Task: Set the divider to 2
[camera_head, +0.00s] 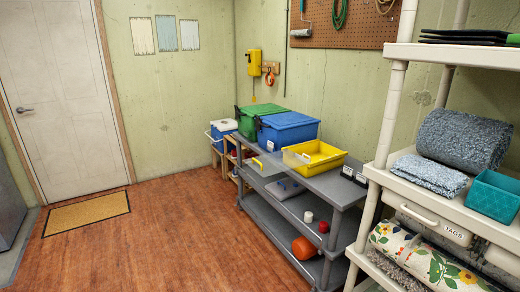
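A yellow open bin (325,165) stands on the top of the grey shelf unit (335,188), in front of a blue lidded box. A pale, partly see-through panel (297,158) shows at the bin's left end; I cannot tell whether it is the divider. No numbers or slot marks can be read at this size, and the bin's inner floor shows only in part. My gripper is not in view.
A blue box (288,131) and a green box (262,120) stand behind the bin. Small black holders (352,175) sit to its right. An orange ball (304,248) lies on the bottom shelf. A cream rack (405,120) stands at right.

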